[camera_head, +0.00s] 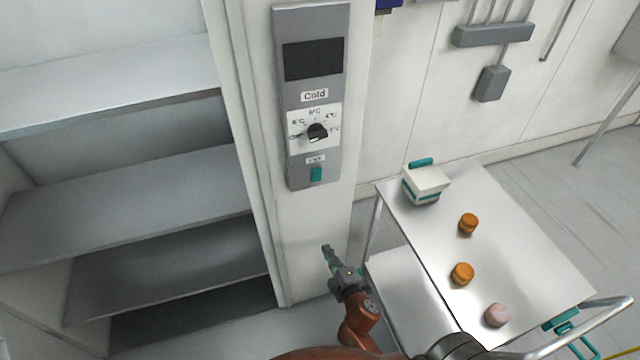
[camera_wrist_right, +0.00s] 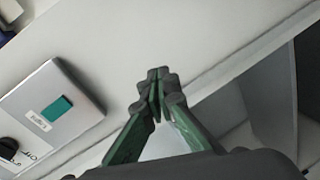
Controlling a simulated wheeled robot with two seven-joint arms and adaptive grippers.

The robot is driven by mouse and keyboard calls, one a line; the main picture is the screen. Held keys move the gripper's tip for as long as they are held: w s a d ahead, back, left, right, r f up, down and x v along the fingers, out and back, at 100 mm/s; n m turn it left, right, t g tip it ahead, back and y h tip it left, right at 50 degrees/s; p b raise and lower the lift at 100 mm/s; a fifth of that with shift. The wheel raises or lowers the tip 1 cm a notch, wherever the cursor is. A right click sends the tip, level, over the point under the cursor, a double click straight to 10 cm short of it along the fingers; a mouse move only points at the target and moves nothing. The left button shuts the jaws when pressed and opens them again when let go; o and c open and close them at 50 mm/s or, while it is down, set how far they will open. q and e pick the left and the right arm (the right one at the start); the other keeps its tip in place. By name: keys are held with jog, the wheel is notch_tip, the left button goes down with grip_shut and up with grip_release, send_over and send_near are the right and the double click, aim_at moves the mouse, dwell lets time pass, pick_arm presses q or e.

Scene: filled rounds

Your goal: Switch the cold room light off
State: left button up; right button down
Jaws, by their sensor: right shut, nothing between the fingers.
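The grey control panel (camera_head: 312,90) is on the white post beside the shelves. It has a dark display (camera_head: 313,60), a "Cold" label, a black dial (camera_head: 317,132) with temperature marks, and a teal switch (camera_head: 316,175) at its lower end under a small label. The switch also shows in the right wrist view (camera_wrist_right: 57,108), left of the fingers. My right gripper (camera_head: 327,250) is below the panel in the head view, apart from the switch. Its fingers (camera_wrist_right: 157,80) are shut and empty. Whether the light is on cannot be told. My left gripper is not in view.
Empty grey shelves (camera_head: 130,200) fill the left. A metal trolley (camera_head: 520,220) stands at right, carrying a white and teal box (camera_head: 425,184), two orange round things (camera_head: 468,223) and a pink one (camera_head: 497,315). The space in front of the panel is clear.

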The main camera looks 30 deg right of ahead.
aim_at(317, 173)
notch_tip(317, 173, up, 21)
jog(key=s+n+t+h+b, duration=0.1)
jog(key=s+n+t+h, duration=0.1)
jog(key=t, duration=0.1)
jog(key=shift+s+d+f+n+t, duration=0.15)
jog(key=shift+s+d+n+t, duration=0.15)
jog(key=shift+d+t, duration=0.1)
jog(key=p+x, duration=0.2)
jog(key=x, duration=1.2)
